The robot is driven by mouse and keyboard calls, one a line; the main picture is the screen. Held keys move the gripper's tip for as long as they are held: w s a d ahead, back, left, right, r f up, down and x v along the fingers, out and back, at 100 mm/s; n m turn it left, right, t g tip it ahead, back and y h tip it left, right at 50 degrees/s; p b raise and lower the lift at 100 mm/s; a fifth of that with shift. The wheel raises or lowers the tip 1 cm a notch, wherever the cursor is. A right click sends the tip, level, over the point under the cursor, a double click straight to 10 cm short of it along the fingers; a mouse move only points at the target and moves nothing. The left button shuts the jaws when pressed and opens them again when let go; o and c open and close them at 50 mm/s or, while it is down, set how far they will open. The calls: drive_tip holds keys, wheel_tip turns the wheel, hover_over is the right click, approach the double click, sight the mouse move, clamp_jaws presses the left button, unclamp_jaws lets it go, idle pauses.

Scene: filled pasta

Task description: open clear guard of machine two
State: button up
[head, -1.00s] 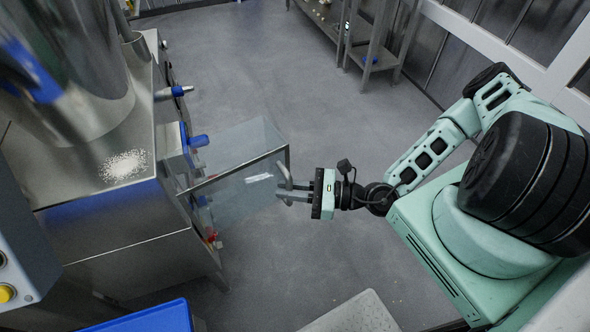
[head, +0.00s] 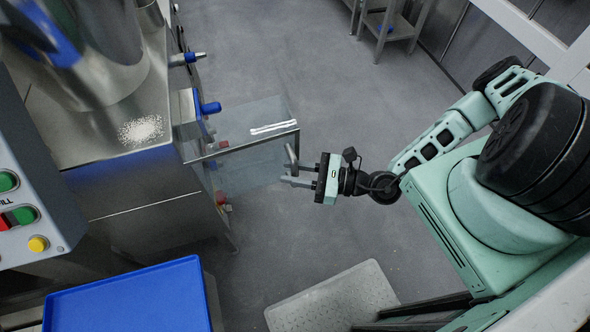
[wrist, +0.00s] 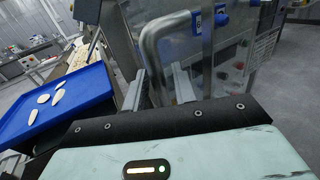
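The clear guard (head: 250,165) of the machine stands out from the machine's side in the head view, its dark-edged panel reaching toward my gripper. Its bent steel handle (head: 291,155) is at the outer end. The handle is large in the wrist view (wrist: 150,45), curving down by my fingers. My gripper (head: 291,172) is at the handle, its fingers apart with a gap between them. In the wrist view my fingertips (wrist: 166,78) are close beside the handle's lower part; whether they touch it is unclear.
The steel machine (head: 130,190) is on the left, with a control panel (head: 30,215) in front. A blue tray (head: 130,300) lies at lower left; pale pieces lie on it in the wrist view. A grey stool-like platform (head: 335,300) stands below my gripper. Floor beyond the guard is clear.

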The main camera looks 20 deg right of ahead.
drive_tip(key=shift+d, duration=0.1)
idle(0.4)
drive_tip(key=b+v, duration=0.6)
drive_tip(key=v, duration=1.1)
drive_tip(key=shift+s, duration=0.2)
